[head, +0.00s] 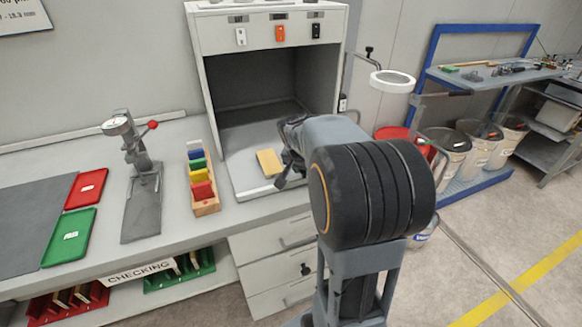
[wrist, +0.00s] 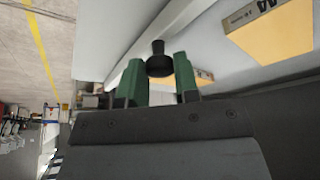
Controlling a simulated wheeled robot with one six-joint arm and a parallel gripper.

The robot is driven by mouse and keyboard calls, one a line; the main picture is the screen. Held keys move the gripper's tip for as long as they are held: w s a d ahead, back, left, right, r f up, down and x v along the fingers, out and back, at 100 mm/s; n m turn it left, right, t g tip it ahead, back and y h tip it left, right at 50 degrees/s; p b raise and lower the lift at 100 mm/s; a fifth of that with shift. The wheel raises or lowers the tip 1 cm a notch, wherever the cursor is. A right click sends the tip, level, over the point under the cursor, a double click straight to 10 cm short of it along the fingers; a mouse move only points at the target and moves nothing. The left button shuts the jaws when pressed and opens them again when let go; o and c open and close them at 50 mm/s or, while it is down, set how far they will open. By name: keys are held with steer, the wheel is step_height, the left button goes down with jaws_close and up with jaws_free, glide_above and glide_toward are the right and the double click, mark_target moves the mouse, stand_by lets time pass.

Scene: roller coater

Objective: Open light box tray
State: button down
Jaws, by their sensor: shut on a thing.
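The light box (head: 215,50) is a pale cabinet with a dark, open inside, standing on the bench. Its pale tray (head: 253,186) lies at the bottom of the opening, with a yellow piece (head: 268,162) on it. In the wrist view the tray's front edge (wrist: 185,22) runs diagonally, and a black knob (wrist: 158,62) stands out from it. My gripper (wrist: 157,80) has its green fingers on both sides of the knob, shut on it. In the head view my arm partly hides the tray's right side, and the knob is not visible there.
A wooden rack of coloured pieces (head: 204,192) stands just left of the tray. A press-like gauge (head: 140,170) and red and green trays (head: 68,238) are farther left. Drawers (head: 275,245) sit below. A lamp ring (head: 392,82) and buckets (head: 445,150) are at the right.

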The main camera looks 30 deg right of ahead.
steer(key=shift+s, duration=0.15)
steer(key=c, duration=0.9)
jaws_free()
steer(key=shift+o, duration=0.2)
steer(key=v, duration=1.4)
steer(key=shift+p, duration=0.3)
steer(key=shift+d, duration=0.1)
steer(key=s+a+f+n+y+p, duration=0.2)
steer(key=s+a+f+n, duration=0.1)
steer(key=s+a+n, duration=0.2)
steer(key=s+a+f+n+y+p, duration=0.2)
steer(key=s+a+f+n, duration=0.2)
steer(key=a, duration=0.5)
steer(key=shift+s+a+f+n+t, duration=0.3)
steer(key=shift+s+n+t, duration=0.1)
steer(key=shift+s+n, duration=0.7)
